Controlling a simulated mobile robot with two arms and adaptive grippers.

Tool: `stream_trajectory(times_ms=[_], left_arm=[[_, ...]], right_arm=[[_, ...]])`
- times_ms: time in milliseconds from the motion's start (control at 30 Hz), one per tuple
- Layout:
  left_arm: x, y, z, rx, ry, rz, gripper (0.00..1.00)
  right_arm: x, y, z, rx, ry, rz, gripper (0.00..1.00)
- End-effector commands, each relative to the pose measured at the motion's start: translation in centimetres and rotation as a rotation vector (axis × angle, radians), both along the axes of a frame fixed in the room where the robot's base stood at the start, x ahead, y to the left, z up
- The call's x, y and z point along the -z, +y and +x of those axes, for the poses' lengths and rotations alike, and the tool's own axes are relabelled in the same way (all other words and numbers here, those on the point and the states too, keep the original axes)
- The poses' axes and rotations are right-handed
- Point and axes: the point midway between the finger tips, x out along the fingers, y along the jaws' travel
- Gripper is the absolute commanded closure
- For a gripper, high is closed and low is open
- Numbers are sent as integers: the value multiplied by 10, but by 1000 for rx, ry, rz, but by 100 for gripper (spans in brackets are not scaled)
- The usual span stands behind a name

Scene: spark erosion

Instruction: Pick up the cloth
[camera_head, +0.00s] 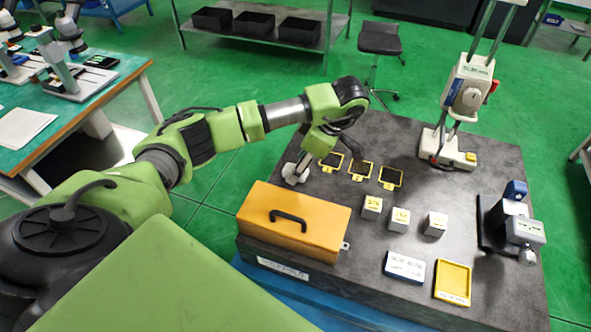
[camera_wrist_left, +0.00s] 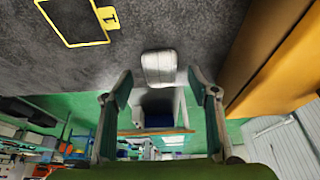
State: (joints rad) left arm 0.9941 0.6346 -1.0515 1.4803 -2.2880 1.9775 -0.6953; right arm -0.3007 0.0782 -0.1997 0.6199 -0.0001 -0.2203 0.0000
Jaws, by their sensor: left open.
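The cloth (camera_wrist_left: 158,68) looks like a small, folded white bundle on the dark table top. It lies just beyond the fingertips of my left gripper (camera_wrist_left: 159,82), roughly centred between them. The fingers are spread, with nothing between them that I can make out as held. In the head view my left arm reaches over the table and its gripper (camera_head: 304,160) points down behind the orange box. White shows there beside the gripper, but cloth and fingers are hard to tell apart. My right gripper is not in view.
The orange box (camera_head: 275,200) with a black handle stands close to the gripper. Several yellow-framed dark plates (camera_head: 360,170) lie on the other side. Small white blocks (camera_head: 399,220), a yellow tray (camera_head: 453,282) and a press-like stand (camera_head: 450,150) are farther right on the dark table (camera_head: 480,175).

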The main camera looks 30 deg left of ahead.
Motion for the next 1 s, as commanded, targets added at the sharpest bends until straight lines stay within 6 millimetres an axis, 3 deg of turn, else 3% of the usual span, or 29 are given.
stream_trajectory(times_ms=[133,367,400,533,567,1000], left_arm=[[12,6,-2,0,1,1,46],[16,7,-1,-1,-1,0,46],[16,7,-1,-1,-1,0,48],[16,7,-1,0,-1,0,82],[16,7,-1,0,-1,0,84],[11,6,-1,1,-2,-1,84]], right_arm=[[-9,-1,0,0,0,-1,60],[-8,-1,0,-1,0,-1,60],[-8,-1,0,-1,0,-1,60],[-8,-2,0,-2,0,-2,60],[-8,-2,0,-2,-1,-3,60],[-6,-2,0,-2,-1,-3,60]])
